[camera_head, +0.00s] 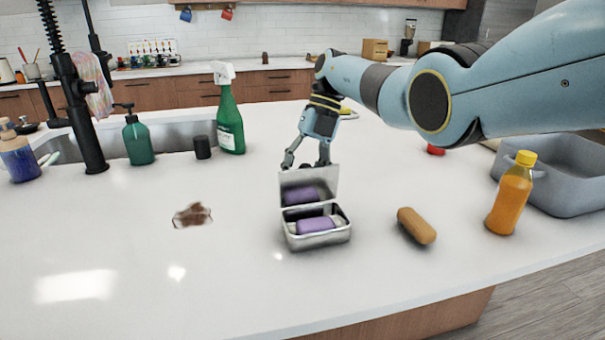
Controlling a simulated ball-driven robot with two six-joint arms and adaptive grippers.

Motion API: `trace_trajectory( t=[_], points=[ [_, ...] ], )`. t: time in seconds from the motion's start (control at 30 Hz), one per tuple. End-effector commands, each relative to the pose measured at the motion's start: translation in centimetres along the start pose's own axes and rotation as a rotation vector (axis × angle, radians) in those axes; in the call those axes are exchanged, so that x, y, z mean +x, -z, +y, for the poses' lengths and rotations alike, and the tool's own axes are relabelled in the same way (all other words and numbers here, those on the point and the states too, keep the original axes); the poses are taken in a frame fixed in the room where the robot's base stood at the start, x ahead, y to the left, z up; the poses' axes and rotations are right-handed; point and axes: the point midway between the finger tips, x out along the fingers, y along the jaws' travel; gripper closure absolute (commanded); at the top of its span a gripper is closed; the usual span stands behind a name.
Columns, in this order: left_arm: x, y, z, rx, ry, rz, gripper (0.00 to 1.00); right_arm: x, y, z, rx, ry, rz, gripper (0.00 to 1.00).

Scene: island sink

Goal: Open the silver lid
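A small silver box (318,239) stands on the white counter with its hinged silver lid (297,180) raised nearly upright at the back. A purple bar (316,225) lies inside the box, and the lid's inner face shows its purple reflection. My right gripper (306,162) is just behind the lid's top edge, pointing down. Its fingers are spread apart with nothing visible between them. The tips are partly hidden by the lid, so I cannot tell whether they touch it. My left gripper is not in view.
A brown sponge-like roll (416,226), an orange bottle (511,194) and a grey basin (562,178) are to the right. A brown stain (192,215) lies to the left. A green spray bottle (229,122) stands by the sink and black faucet (84,115). The front-left counter is clear.

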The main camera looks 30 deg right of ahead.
Motion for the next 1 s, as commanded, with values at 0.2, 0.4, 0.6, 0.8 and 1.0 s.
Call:
trace_trajectory(
  t=[0.2, 0.4, 0.6, 0.8, 1.0],
  points=[
    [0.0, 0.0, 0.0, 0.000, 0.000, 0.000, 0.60, 0.0, 0.0, 0.0, 0.000, 0.000, 0.000, 0.51],
    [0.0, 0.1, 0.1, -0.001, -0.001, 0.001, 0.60, -1.9, -0.1, 0.0, 0.000, 0.000, -0.003, 0.51],
    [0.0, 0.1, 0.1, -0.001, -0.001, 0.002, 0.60, -6.4, -0.1, 0.0, 0.000, -0.001, -0.004, 0.51],
    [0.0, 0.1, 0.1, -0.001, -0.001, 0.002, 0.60, -10.2, -0.1, 0.0, 0.001, 0.000, -0.002, 0.51],
    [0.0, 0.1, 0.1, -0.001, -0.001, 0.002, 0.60, -11.9, 0.0, 0.0, 0.000, 0.000, 0.001, 0.51]
  ],
)
